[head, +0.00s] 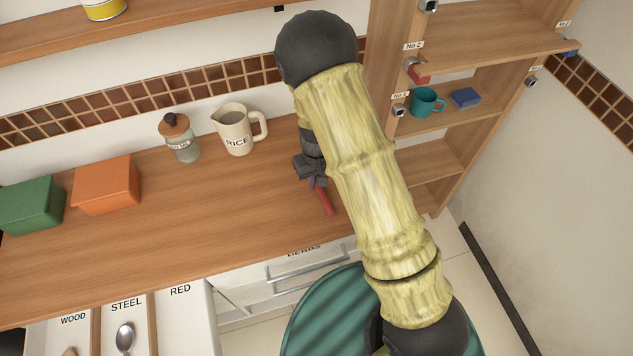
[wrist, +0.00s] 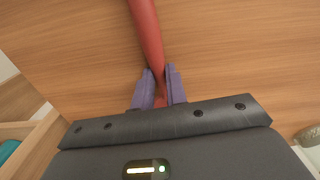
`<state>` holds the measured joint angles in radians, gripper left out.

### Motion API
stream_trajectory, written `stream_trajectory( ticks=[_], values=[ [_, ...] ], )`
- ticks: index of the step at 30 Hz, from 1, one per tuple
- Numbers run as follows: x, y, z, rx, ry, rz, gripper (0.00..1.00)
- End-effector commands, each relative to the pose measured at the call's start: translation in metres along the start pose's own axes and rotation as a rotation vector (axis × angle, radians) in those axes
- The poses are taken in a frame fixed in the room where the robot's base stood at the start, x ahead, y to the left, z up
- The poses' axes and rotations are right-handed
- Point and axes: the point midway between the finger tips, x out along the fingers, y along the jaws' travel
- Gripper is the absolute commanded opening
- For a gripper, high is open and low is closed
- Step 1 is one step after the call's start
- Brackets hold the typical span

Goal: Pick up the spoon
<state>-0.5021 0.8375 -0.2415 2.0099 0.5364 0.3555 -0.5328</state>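A long red utensil (head: 325,200), which I take to be the spoon, is at the counter's front part, under my arm; no bowl shows. In the wrist view its red shaft (wrist: 147,30) runs from the top edge down between the purple fingers of my gripper (wrist: 160,80). The fingers sit close on both sides of the shaft and look shut on it. In the head view my gripper (head: 316,184) is partly hidden by my arm. I cannot tell whether the utensil touches the counter. A separate metal spoon (head: 125,338) lies in the drawer's STEEL compartment.
The wooden counter (head: 225,215) is clear left of my gripper. At its back stand a RICE pitcher (head: 236,130), a lidded jar (head: 181,140), an orange box (head: 107,185) and a green box (head: 30,205). Shelves (head: 440,150) rise at right. The open drawer's RED compartment (head: 182,325) looks empty.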

Motion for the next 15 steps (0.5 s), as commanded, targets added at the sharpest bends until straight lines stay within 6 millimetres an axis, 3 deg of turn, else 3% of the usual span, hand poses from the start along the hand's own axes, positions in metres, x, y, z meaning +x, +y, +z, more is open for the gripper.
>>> stream_trajectory(
  ticks=[15],
  values=[
    [-0.0051, -0.0001, -0.0007, -0.001, 0.002, 0.000, 0.00]
  ],
)
